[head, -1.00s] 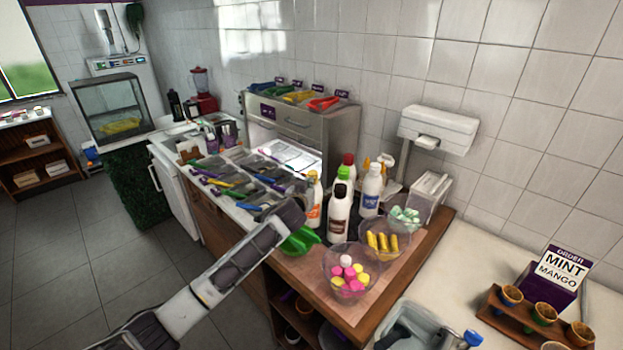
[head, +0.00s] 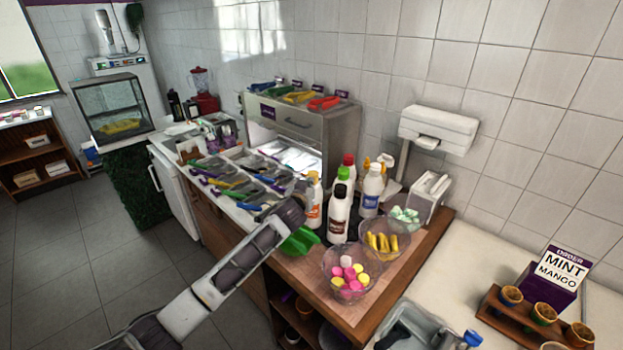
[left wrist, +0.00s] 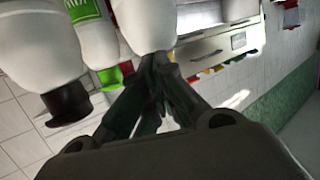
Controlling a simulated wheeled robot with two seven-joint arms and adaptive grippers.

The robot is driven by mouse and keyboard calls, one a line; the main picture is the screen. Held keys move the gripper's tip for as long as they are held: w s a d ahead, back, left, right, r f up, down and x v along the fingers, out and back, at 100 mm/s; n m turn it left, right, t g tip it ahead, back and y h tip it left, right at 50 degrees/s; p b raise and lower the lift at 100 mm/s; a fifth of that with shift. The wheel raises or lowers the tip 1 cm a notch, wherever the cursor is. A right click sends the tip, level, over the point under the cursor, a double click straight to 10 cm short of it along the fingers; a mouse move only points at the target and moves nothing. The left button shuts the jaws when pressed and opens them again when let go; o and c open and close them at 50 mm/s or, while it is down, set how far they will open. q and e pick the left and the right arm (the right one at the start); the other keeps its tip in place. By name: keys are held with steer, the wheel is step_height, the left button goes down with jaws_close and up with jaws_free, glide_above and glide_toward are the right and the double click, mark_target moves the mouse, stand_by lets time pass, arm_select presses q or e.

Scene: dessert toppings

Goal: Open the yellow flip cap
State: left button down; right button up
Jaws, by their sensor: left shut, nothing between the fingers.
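A white bottle with an orange label (head: 313,214) stands at the left of the bottle group in the head view. Its small yellowish cap (head: 313,175) is at the top; whether the cap is open is too small to tell. My left gripper (head: 300,190) is beside this bottle's upper part, on its left. In the left wrist view the shut, empty fingers (left wrist: 157,62) overlap the cap end of a white bottle (left wrist: 142,22), which appears upside down. The fingers hide that cap, and I cannot tell whether they touch it. My right gripper is out of view.
A black-capped bottle (head: 338,217), a green-capped bottle (head: 343,176), a red-capped bottle and a white bottle (head: 371,192) stand close by. A green scoop (head: 300,241) and a bowl of coloured balls (head: 330,262) are in front. Topping trays (head: 235,180) lie to the left.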

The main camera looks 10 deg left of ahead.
arm_select(q)
steer(key=shift+r+p, duration=0.3)
steer(key=shift+r, duration=1.1)
steer(key=shift+w+r, duration=0.1)
steer(key=shift+w, duration=0.05)
steer(key=shift+w+r, duration=0.45)
steer(key=shift+w, duration=0.4)
steer(key=shift+w, duration=0.2)
steer(key=shift+w, duration=0.2)
steer(key=s+r, duration=0.5)
steer(key=s, duration=0.2)
stand_by(0.5)
steer(key=shift+a, duration=0.1)
